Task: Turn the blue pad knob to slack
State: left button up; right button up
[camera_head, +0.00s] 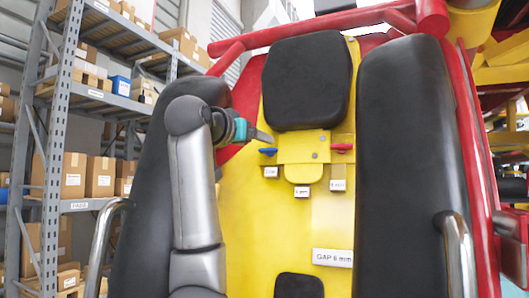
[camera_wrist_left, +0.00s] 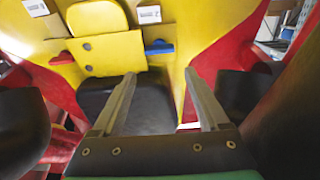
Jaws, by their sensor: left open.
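The blue pad knob (camera_head: 268,151) is a small blue lever at the left edge of a yellow block (camera_head: 302,145), below the black head pad (camera_head: 308,80). It also shows in the left wrist view (camera_wrist_left: 158,47), just beyond and between the fingertips. My left gripper (camera_head: 264,137) is just above and left of the knob in the head view. In the left wrist view its two fingers (camera_wrist_left: 160,75) are apart with nothing between them. I see no contact with the knob. My right gripper is not in view.
A red knob (camera_head: 341,147) sits on the block's right side; it also shows in the left wrist view (camera_wrist_left: 62,58). Small white tags hang below, with a "GAP 6 mm" sign (camera_head: 332,258) lower down. Black side bolsters (camera_head: 402,180) flank the yellow seat back. Shelves with boxes stand left.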

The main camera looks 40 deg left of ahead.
aim_at(267, 149)
pick_arm(q)
jog(key=p+x, duration=0.1)
jog(key=x, duration=0.1)
jog(key=p+x, duration=0.1)
jog(key=x, duration=0.1)
jog(key=f+p+x, duration=0.1)
jog(key=x, duration=0.1)
jog(key=shift+w, duration=0.15)
jog(key=shift+w+a+f, duration=0.1)
jog(key=shift+w+a, duration=0.1)
jog(key=shift+w, duration=0.4)
jog(key=c, duration=1.1)
